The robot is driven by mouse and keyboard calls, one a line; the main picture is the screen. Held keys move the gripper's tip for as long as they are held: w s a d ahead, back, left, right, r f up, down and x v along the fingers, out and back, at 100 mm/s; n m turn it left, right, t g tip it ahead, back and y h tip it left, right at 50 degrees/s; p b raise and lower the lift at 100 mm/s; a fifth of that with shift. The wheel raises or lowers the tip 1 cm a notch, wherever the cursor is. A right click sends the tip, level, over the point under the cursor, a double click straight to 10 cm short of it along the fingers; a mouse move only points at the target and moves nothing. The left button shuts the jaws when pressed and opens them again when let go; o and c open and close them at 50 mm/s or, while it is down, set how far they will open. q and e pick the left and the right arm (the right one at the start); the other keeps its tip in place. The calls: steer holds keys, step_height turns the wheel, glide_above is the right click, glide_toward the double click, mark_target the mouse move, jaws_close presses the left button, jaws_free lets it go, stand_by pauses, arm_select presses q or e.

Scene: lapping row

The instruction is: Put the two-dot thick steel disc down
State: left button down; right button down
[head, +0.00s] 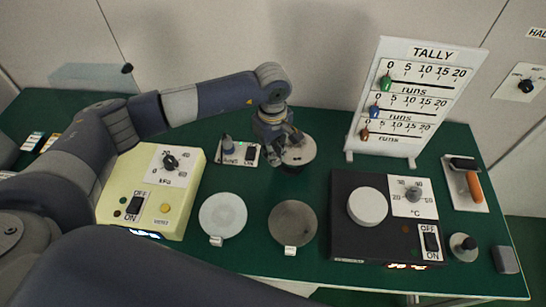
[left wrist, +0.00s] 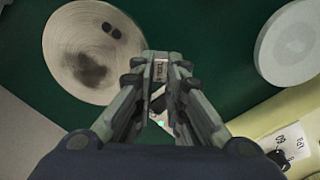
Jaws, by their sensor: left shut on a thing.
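The two-dot thick steel disc (head: 301,153) is at my left gripper (head: 285,142), at the back middle of the green table. In the left wrist view the disc (left wrist: 75,45) shows a pale brushed face with two dark dots near its rim and a dark smudge. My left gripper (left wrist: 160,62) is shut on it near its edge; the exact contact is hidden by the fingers. Dark shading shows below the disc in the head view; I cannot tell whether it touches the table. My right gripper is not in view.
A pale round plate (head: 222,215) and a brown-grey one (head: 293,223) lie in front. A yellow control box (head: 190,205) stands left, a black hotplate (head: 345,240) right. A small switch panel (head: 238,160) is beside the gripper. The tally board (head: 430,52) stands behind right.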

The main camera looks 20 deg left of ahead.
arm_select(q)
step_height(320, 180, down, 3)
steer(key=shift+r+p, duration=0.1)
steer(key=shift+p, duration=0.55)
steer(key=shift+f, duration=0.35)
steer(key=c, duration=1.6)
jaws_free()
steer(key=shift+c, duration=0.2)
steer(key=shift+r, duration=0.25)
step_height(320, 180, up, 10)
steer(key=b, duration=0.3)
steer(key=shift+s+r, duration=0.1)
steer(key=shift+r, duration=0.8)
